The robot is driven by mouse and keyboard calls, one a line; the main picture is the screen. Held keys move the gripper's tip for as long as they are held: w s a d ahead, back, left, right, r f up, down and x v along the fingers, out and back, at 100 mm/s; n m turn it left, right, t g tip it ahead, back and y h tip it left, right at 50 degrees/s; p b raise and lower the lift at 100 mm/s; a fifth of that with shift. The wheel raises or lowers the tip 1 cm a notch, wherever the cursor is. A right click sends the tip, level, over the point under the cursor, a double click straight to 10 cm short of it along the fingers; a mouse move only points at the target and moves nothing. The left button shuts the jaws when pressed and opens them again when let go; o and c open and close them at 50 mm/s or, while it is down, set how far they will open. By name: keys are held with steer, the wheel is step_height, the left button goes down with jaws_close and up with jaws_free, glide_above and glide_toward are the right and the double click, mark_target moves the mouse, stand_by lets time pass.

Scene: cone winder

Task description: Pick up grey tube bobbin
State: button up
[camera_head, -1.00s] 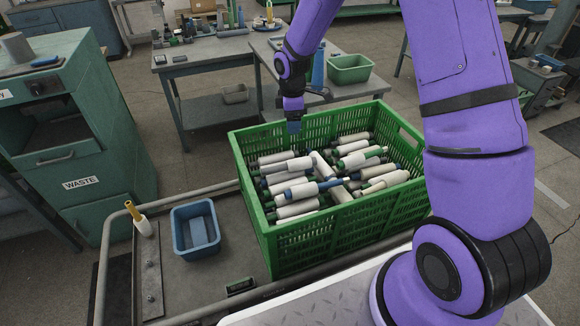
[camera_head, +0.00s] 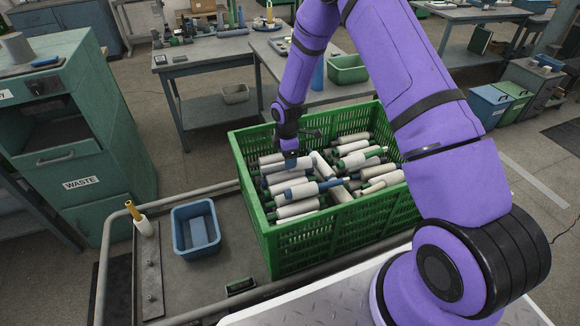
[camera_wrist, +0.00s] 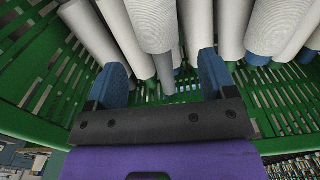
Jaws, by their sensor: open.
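In the wrist view a white-wound bobbin (camera_wrist: 153,22) with a grey tube end (camera_wrist: 165,72) lies between the two blue fingers of my gripper (camera_wrist: 163,76). The fingers are open, one on each side of it, with gaps visible; I cannot tell whether either finger touches it. In the head view my gripper (camera_head: 290,161) is low over the left-back part of the green crate (camera_head: 345,235), at the top of the bobbin pile. The arm end hides part of the bobbins there.
Several white bobbins with blue or green tube ends crowd the crate around my gripper. The crate's slatted walls are close by. A blue tray (camera_head: 195,229) and an upright bobbin with a yellow tube (camera_head: 139,220) stand left of the crate. A green waste cabinet (camera_head: 84,150) stands farther left.

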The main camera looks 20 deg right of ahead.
steer(key=shift+a+f, duration=0.15)
steer(key=shift+f, duration=2.2)
steer(key=c, duration=1)
steer(key=shift+r, duration=0.15)
